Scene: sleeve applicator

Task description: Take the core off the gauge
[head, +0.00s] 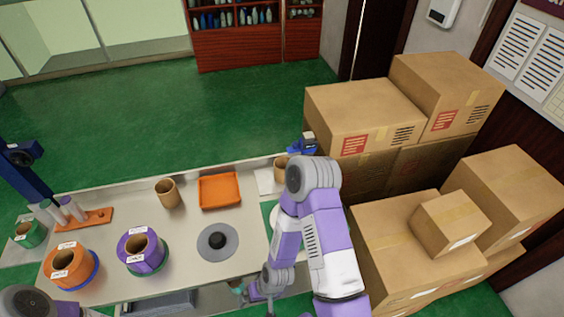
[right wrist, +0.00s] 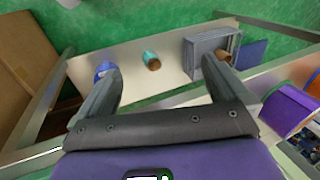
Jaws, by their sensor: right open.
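A brown cardboard core (head: 167,193) stands upright on the bench behind the purple roll. A second brown core (head: 281,169) stands at the bench's back right, partly hidden by my right arm. I cannot tell for sure which fixture is the gauge, or whether this core sits on it; a blue device (head: 301,146) is just behind it. My right gripper (head: 258,296) is low at the bench's front edge, away from both cores. In the right wrist view its fingers (right wrist: 160,90) are wide apart with nothing between them. My left gripper is out of the head view.
A teal cylinder (right wrist: 151,59) and a grey bin (right wrist: 204,57) lie below. Boxes (head: 400,240) crowd the right.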

